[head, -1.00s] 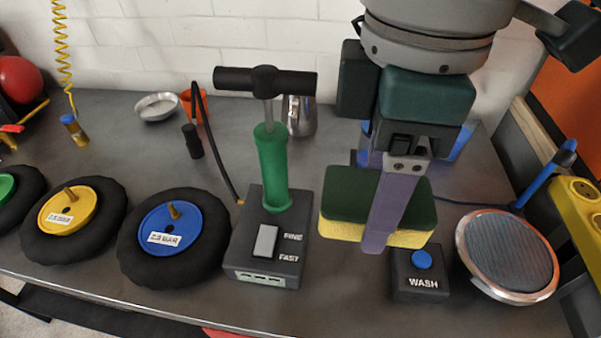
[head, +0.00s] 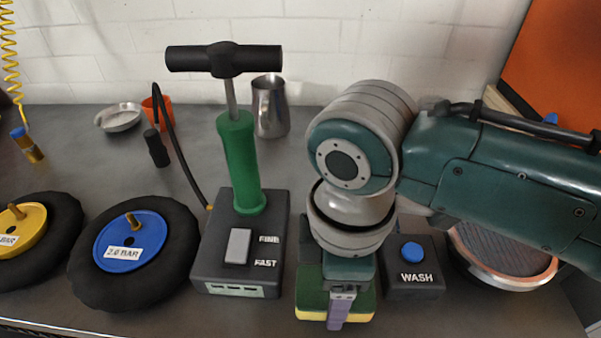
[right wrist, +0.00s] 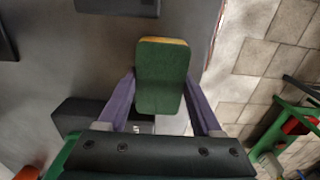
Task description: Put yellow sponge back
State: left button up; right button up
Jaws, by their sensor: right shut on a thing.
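The sponge (head: 312,299), green on top with a yellow lower layer, is by the front of the bench, between the green-handled pump (head: 238,160) and the WASH box (head: 413,280). My right gripper (head: 338,308) comes down over it from above and is shut on it. In the right wrist view the sponge (right wrist: 160,85) sits between the two purple fingers. I cannot tell whether its underside touches the bench. My left gripper is not in view.
A blue-hubbed wheel (head: 130,245) and a yellow-hubbed wheel (head: 28,235) lie at left. A round copper-rimmed pad (head: 500,255) is partly hidden behind my right arm. A metal pitcher (head: 270,107), an orange cup (head: 157,110) and a shallow dish (head: 118,118) stand farther back.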

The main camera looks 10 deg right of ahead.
jog(key=shift+f, duration=0.55)
jog(key=shift+f, duration=0.1)
jog(key=o, duration=1.3)
